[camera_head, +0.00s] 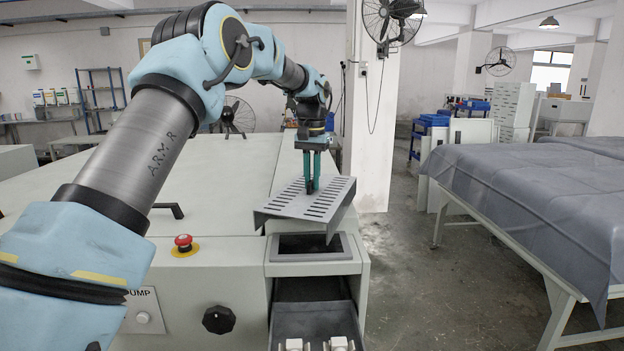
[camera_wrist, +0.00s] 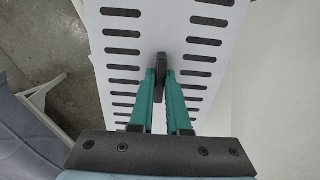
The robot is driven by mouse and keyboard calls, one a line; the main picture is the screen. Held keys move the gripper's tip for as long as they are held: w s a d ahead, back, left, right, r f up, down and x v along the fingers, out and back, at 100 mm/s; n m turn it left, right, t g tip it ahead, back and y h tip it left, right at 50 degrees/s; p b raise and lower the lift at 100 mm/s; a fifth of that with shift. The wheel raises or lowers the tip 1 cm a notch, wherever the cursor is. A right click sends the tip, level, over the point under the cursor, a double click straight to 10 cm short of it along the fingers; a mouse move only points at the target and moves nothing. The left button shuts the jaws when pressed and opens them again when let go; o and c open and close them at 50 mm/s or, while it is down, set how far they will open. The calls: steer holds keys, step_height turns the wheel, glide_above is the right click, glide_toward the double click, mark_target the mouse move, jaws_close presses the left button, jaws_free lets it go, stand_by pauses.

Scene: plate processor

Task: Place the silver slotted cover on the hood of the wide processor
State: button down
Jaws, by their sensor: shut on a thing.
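The silver slotted cover (camera_head: 325,205) is a grey folded sheet with rows of slots and a small dark handle in its middle. My gripper (camera_head: 311,189) points down and is shut on that handle, its green fingers on either side. The cover is tilted and appears to hang just above the right end of the wide processor (camera_head: 225,170), over a dark rectangular opening (camera_head: 310,244). In the wrist view the slotted face (camera_wrist: 122,62) fills the middle, and my gripper (camera_wrist: 160,78) pinches the dark handle. Whether the cover touches the processor is hard to tell.
A red emergency button (camera_head: 184,242) and a black handle (camera_head: 168,210) stand on the processor to the left. An open drawer (camera_head: 312,318) juts out below the opening. A grey covered table (camera_head: 540,190) stands at the right, with clear floor between.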

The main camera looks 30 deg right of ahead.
steer(key=c, duration=0.9)
jaws_free()
step_height(320, 180, up, 12)
steer(key=shift+r+b, duration=0.1)
steer(key=shift+b, duration=0.5)
steer(key=a+f+n, duration=0.1)
steer(key=a+f, duration=0.3)
steer(key=a, duration=0.4)
steer(key=w+a+f+n, duration=0.1)
steer(key=a+f+n, duration=0.15)
steer(key=a, duration=0.55)
steer(key=a+f, duration=0.4)
steer(key=a, duration=0.5)
steer(key=s+a+f+n, duration=0.1)
steer(key=s+a+f, duration=0.2)
steer(key=s+a, duration=0.2)
steer(key=s+a+f+n+t, duration=0.1)
steer(key=s+a+f+n, duration=0.1)
steer(key=s+a+f, duration=0.2)
steer(key=s+a+f+n, duration=0.1)
steer(key=s+a+f, duration=0.3)
steer(key=s+a, duration=0.4)
steer(key=shift+s+a+n+t, duration=0.25)
steer(key=shift+a+n+t, duration=0.1)
steer(key=shift+a, duration=0.7)
